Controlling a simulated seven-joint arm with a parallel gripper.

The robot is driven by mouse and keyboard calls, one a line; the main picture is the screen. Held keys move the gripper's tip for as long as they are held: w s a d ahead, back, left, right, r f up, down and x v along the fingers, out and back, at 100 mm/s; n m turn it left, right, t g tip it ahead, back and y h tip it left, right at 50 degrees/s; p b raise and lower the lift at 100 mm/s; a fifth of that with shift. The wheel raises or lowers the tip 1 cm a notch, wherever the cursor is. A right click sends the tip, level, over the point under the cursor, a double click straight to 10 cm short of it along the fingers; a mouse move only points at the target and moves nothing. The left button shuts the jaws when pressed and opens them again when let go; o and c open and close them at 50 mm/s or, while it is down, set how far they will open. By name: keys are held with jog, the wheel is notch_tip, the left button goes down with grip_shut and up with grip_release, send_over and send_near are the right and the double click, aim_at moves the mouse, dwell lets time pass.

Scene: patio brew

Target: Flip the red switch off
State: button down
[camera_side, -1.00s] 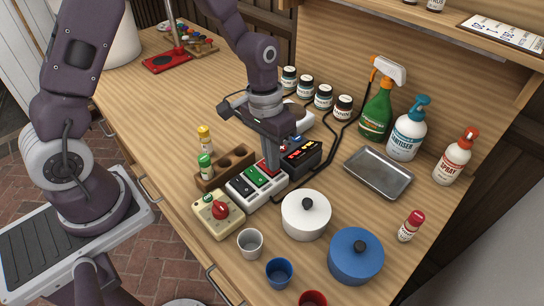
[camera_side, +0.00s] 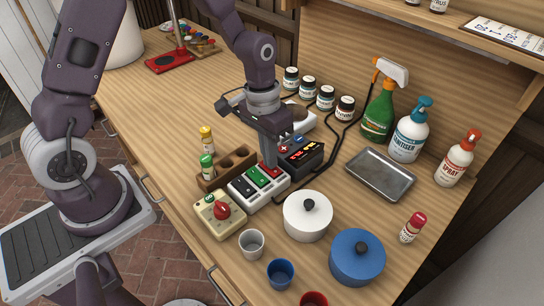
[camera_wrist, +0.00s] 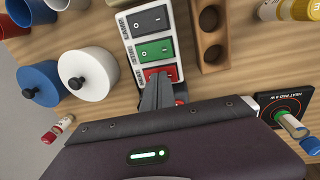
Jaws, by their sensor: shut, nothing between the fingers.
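The switch strip (camera_side: 238,198) is a white panel with a black, a green and a red rocker in a row. The red switch (camera_side: 272,170) is at the end nearest the display box and is partly hidden by my fingers in the side view. In the wrist view the red switch (camera_wrist: 170,71) shows just beyond my fingertips, below the green switch (camera_wrist: 155,50) and the black switch (camera_wrist: 149,20). My gripper (camera_side: 268,164) is shut and empty, pointing down at the red switch. Its tips in the wrist view (camera_wrist: 157,80) overlap the red rocker's edge; contact cannot be told.
A display box (camera_side: 303,157) stands close behind the strip. A white pot (camera_side: 307,219) and a blue pot (camera_side: 356,262) stand to the right.

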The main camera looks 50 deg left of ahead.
aim_at(275, 170)
notch_tip(275, 170, up, 14)
jog(key=d, duration=0.1)
jog(key=shift+d, duration=0.35)
